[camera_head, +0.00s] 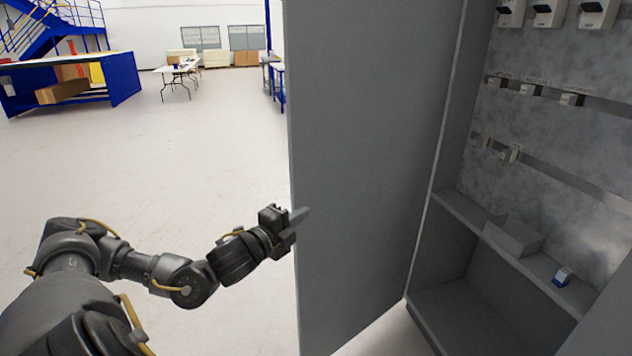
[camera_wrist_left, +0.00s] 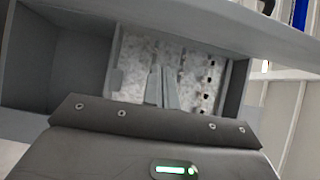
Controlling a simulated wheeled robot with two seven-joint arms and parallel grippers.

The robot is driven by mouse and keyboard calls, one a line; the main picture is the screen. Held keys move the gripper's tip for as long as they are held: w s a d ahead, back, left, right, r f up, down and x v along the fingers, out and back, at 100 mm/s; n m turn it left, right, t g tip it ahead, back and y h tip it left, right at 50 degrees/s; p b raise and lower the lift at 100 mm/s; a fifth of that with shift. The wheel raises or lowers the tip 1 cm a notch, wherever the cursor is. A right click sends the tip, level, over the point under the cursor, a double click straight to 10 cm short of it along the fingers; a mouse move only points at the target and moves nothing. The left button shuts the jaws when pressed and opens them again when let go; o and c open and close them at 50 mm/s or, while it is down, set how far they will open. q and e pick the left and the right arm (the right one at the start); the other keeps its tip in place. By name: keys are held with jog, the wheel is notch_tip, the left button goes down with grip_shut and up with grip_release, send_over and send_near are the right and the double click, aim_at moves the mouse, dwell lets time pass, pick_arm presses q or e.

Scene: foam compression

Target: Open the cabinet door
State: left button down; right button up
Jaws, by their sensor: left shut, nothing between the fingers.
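The grey cabinet door (camera_head: 370,150) stands wide open in the head view, swung out to the left of the cabinet. The cabinet (camera_head: 520,290) is at the right, with its inside showing. My left gripper (camera_head: 301,214) is at the door's outer edge, its shut fingertips overlapping the inner face in the picture. I cannot tell whether they touch it. In the left wrist view the shut fingers (camera_wrist_left: 162,88) point toward the cabinet's interior (camera_wrist_left: 75,65), with nothing between them. My right gripper is not in view.
Inside the cabinet are a shelf with a grey box (camera_head: 513,236) and a small blue-and-white item (camera_head: 563,276), and rails with several switches (camera_head: 530,90). A blue workbench (camera_head: 70,82) and a white table (camera_head: 178,70) stand far back. The floor (camera_head: 150,150) at left is clear.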

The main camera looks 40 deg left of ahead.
aim_at(315, 190)
pick_arm(q)
jog(key=w+a+p, duration=0.1)
jog(key=w, duration=0.2)
jog(key=w+a+p, duration=0.1)
jog(key=w+p, duration=0.1)
jog(key=w, duration=0.2)
jog(key=w+a+p, duration=0.1)
jog(key=w+p, duration=0.1)
jog(key=w, duration=0.1)
jog(key=shift+w+r, duration=0.3)
jog(key=shift+w, duration=0.1)
jog(key=shift+a+f, duration=0.1)
jog(key=shift+a, duration=0.5)
jog(key=shift+w, duration=0.1)
